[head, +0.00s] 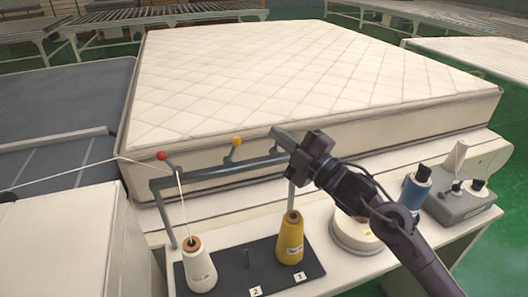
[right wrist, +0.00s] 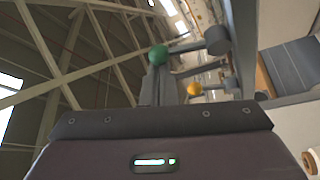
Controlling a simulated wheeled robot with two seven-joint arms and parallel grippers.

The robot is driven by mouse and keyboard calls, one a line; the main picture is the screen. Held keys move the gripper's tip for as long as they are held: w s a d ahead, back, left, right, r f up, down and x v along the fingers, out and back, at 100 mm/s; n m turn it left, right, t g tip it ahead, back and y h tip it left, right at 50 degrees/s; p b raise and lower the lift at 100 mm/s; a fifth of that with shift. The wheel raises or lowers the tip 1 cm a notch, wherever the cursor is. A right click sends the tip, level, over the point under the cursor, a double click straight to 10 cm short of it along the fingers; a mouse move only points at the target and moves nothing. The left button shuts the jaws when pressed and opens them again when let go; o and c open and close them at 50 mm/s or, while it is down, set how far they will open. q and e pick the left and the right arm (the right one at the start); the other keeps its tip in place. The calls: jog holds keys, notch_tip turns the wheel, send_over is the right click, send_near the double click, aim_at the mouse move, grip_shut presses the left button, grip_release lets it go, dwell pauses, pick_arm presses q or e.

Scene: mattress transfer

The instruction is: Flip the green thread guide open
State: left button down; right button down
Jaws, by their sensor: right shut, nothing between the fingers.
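The green thread guide shows as a green ball (right wrist: 158,54) on a short grey stem in the right wrist view, beside a grey bar. It is hidden behind my gripper in the head view. My right gripper (head: 284,138) is shut and empty at the right end of the grey guide rail (head: 225,170). In the right wrist view the green ball lies right at the tips of the fingers; I cannot tell whether they touch. My left gripper is not in view.
A yellow-balled guide (head: 236,141) and a red-balled guide (head: 161,155) stand on the rail. White thread runs past the red one to a white cone (head: 201,270). A yellow cone (head: 290,240) stands on the dark board. The mattress (head: 290,75) lies behind; a blue spool (head: 415,188) stands right.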

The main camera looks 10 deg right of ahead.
jog(key=shift+w+d+f+m+t+b, duration=0.1)
jog(key=shift+d+m+t+b, duration=0.2)
jog(key=shift+m, duration=0.3)
jog(key=shift+w+d+f+m+t+b, duration=0.1)
jog(key=shift+d+m+t+b, duration=0.15)
jog(key=shift+m, duration=0.35)
jog(key=shift+r, duration=0.1)
